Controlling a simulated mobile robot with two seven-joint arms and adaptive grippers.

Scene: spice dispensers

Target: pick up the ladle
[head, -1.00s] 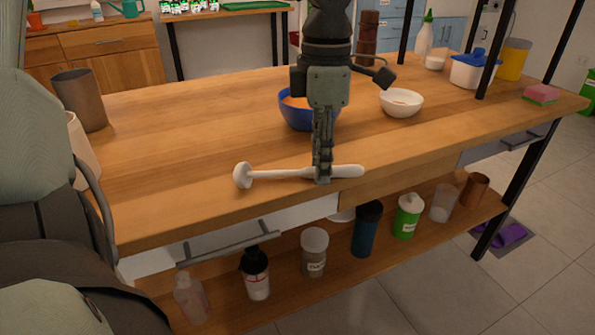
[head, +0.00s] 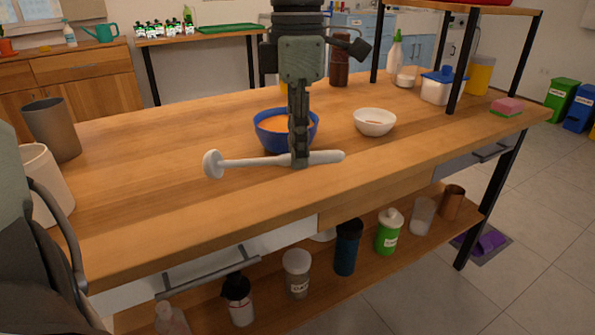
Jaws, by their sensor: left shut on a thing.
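The ladle (head: 250,162) is a long white tool with a round head at its left end and a thicker handle at its right end. It lies level across the picture, in front of the blue bowl (head: 267,139). My left gripper (head: 299,160) points straight down and is shut on the handle side of the ladle, hiding a short stretch of it. The ladle appears held above the wooden table (head: 180,200), though the exact gap is hard to tell. My right gripper is not in view.
The blue bowl with orange contents stands just behind the gripper, and a white bowl (head: 375,123) stands to its right. A grey cup (head: 52,130) and a white pitcher (head: 45,185) are at the left. Several containers stand on the lower shelf. The table's left middle is clear.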

